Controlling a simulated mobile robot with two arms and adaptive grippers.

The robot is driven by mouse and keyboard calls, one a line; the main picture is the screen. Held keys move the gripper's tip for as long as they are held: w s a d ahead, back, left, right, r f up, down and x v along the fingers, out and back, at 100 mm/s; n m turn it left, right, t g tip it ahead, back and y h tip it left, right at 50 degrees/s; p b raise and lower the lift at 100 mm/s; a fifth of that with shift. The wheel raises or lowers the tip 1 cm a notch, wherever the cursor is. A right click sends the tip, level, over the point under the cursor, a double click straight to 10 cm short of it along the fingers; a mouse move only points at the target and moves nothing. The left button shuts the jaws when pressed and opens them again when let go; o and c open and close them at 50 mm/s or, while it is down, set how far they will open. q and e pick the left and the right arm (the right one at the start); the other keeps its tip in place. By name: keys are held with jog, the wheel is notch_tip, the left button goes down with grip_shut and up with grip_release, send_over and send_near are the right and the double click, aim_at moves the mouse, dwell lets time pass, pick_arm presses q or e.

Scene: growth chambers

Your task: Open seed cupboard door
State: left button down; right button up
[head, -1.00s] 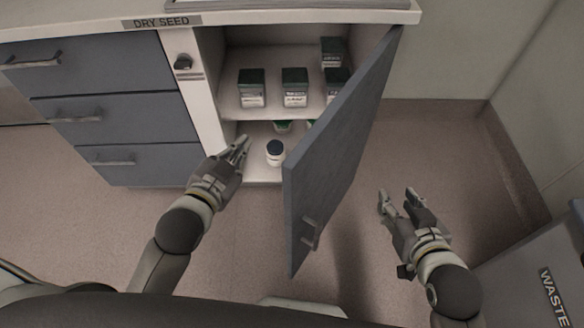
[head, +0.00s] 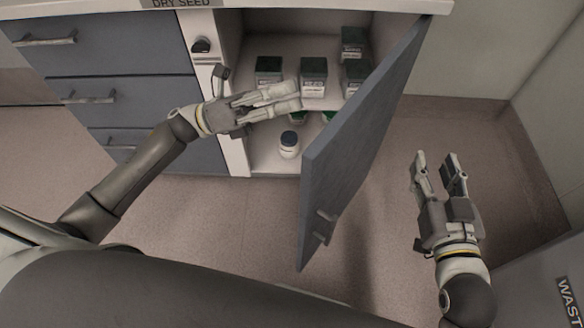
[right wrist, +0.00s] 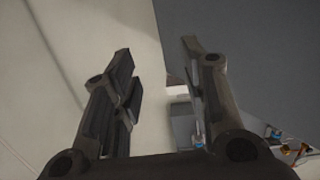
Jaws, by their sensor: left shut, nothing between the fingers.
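The seed cupboard door (head: 358,140) is blue-grey and stands swung open toward me, its handle (head: 323,226) low near the free edge. The cupboard (head: 231,120) under the DRY SEED label (head: 181,3) shows its inside. My left gripper (head: 298,96) is shut and empty, in front of the cupboard opening and left of the door. My right gripper (head: 436,158) is open and empty, right of the door and apart from it. In the right wrist view its two fingers (right wrist: 160,65) stand apart with nothing between them.
Several green-lidded boxes (head: 313,76) stand on the cupboard shelf. A white jar with a dark lid (head: 289,145) stands on the cupboard floor. Blue-grey drawers (head: 118,48) are to the left. A unit with a WASTE label (head: 569,301) is at lower right. The floor right of the door is clear.

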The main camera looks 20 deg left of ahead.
pick_arm(q)
jog(key=s+a+f+m+g+y, duration=0.45)
jog(key=s+a+m+g, duration=0.3)
jog(key=m+g, duration=0.45)
jog(key=s+d+m+t, duration=0.1)
jog(key=s+d, duration=0.2)
jog(key=d, duration=0.9)
jog(key=shift+s+d+r+b, duration=0.15)
jog(key=shift+s+b, duration=0.15)
jog(key=shift+b, duration=0.05)
pick_arm(e)
jog(key=shift+w+a+r+t+y, duration=0.1)
jog(key=shift+a+r+t+y, duration=0.1)
jog(key=shift+r+t, duration=0.55)
jog(key=shift+w+a+r+t+y, duration=0.1)
jog(key=shift+a+r+t+y, duration=0.2)
jog(key=shift+r, duration=0.85)
jog(key=shift+d, duration=0.15)
